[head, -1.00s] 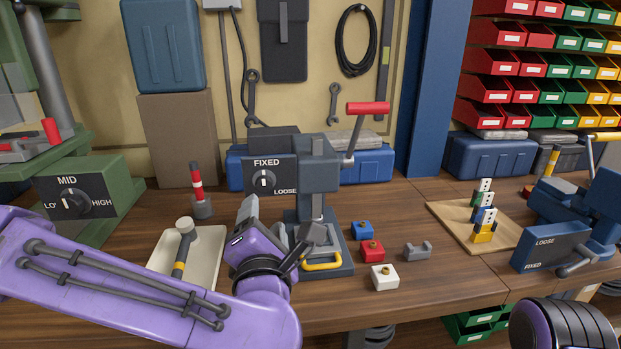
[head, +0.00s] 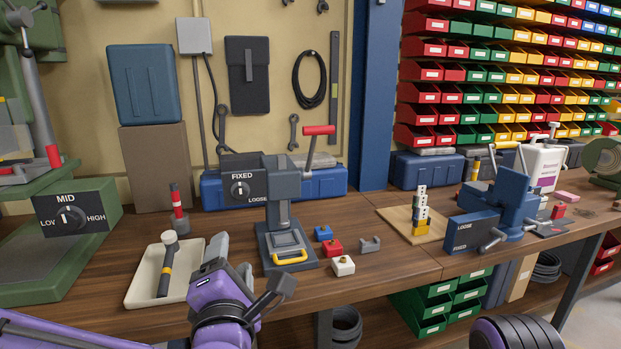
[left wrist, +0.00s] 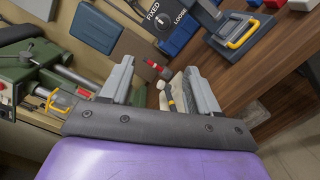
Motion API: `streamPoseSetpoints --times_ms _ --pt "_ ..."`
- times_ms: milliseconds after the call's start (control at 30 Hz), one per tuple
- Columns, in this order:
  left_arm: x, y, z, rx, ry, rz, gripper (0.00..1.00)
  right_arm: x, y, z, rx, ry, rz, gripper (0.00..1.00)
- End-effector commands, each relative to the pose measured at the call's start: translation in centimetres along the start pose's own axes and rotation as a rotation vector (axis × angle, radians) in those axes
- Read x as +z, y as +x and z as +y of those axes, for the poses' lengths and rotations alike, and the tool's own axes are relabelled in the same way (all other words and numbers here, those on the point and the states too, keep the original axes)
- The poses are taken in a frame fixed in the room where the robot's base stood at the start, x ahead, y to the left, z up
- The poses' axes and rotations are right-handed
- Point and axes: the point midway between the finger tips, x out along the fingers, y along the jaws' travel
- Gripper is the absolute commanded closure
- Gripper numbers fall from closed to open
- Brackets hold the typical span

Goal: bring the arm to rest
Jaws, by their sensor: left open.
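My left arm comes in from the lower left in the head view, with its purple wrist low at the bench's front edge. My left gripper (head: 246,280) is open and empty, in front of the press (head: 279,215) and right of the white tray (head: 143,289). In the left wrist view the two grey fingers of the left gripper (left wrist: 160,88) stand wide apart with nothing between them touching them. The tray and a red-banded post (left wrist: 157,68) show beyond the fingers. My right gripper is not seen; only a purple and black part of my body shows at the bottom right.
Blue (head: 323,233), red (head: 332,248) and white (head: 342,266) blocks and a grey bracket (head: 370,244) lie right of the press. A wooden board (head: 394,216) holds stacked pieces. A blue vise (head: 495,213) stands further right.

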Motion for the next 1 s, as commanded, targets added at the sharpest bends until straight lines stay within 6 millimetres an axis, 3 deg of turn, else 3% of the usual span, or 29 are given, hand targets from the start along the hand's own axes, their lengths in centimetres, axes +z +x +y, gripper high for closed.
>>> streamPoseSetpoints --times_ms 267,433,567,667,800,900,1000 --pt "-1.9 1.6 -5.5 -0.109 0.34 -0.071 0.39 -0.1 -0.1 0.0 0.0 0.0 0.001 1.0" --pt "-5.2 2.0 -11.2 -0.236 0.563 -0.095 0.39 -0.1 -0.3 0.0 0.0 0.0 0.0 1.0" --pt "-9.3 1.4 -16.6 -0.372 0.756 -0.12 0.39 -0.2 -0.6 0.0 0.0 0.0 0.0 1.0" --pt "-14.2 -0.3 -21.8 -0.527 0.934 -0.151 0.39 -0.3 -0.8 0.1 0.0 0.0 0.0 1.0" --pt "-23.4 -5.8 -28.7 -0.812 1.2 -0.215 0.39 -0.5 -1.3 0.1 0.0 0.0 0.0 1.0" --pt "-30.2 -11.1 -31.6 -1.02 1.355 -0.262 0.39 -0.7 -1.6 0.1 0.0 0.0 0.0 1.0" --pt "-35.9 -16.2 -32.7 -1.195 1.463 -0.284 0.39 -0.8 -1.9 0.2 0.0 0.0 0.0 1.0"
